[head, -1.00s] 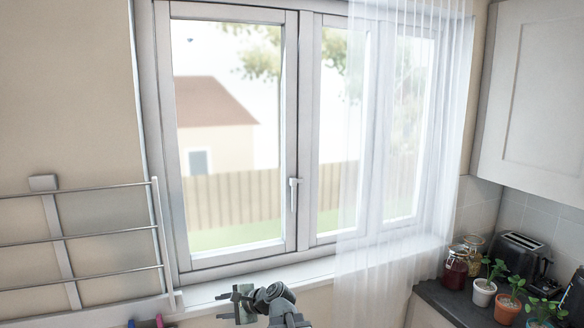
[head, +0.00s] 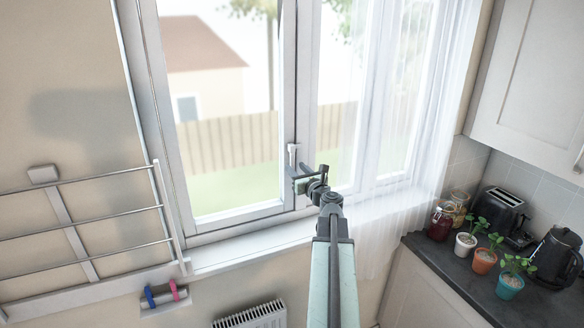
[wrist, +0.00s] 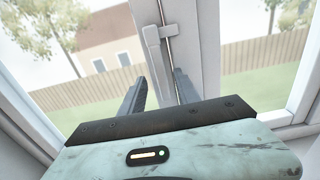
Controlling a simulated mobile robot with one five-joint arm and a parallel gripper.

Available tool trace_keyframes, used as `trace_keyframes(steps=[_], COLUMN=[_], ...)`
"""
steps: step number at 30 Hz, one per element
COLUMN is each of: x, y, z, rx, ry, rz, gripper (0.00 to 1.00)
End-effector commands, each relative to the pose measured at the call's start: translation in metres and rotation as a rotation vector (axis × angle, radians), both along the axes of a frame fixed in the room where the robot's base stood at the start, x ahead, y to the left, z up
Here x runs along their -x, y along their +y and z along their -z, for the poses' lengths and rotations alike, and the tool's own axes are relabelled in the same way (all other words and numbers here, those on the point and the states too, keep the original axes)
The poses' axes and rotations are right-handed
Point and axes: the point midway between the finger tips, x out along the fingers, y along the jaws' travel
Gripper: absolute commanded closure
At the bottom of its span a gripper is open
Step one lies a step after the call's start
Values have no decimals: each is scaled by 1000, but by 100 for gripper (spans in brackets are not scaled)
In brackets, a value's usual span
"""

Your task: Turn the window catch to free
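The window catch (head: 292,154) is a pale handle on the frame between the left and middle panes, its lever hanging straight down in the head view. In the wrist view the catch (wrist: 155,55) is at the top centre, its lever running down between my fingers. My gripper (head: 304,178) is at the lower end of the catch, with the arm reaching up from below. In the wrist view my gripper (wrist: 160,88) has its two dark fingers apart, one on each side of the lever. I cannot tell whether either finger touches it. The window sash (head: 225,209) looks closed.
A sheer curtain (head: 375,240) hangs right of my arm. A metal rack (head: 80,222) is on the left wall. Potted plants, jars and a toaster (head: 500,213) stand on the right counter (head: 425,254). A radiator (head: 250,314) is below the sill.

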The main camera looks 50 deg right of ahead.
Motion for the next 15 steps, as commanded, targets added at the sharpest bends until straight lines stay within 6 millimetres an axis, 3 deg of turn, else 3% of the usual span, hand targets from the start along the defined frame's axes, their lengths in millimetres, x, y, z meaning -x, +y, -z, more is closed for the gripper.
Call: trace_keyframes(steps=[4, 12, 15], x=[-23, -25, -25], y=[-11, -11, -11], z=[0, 0, 0], rx=[1, 1, 1], ry=[0, 0, 0], rz=[-1, 1, 1], gripper=[62, 62, 90])
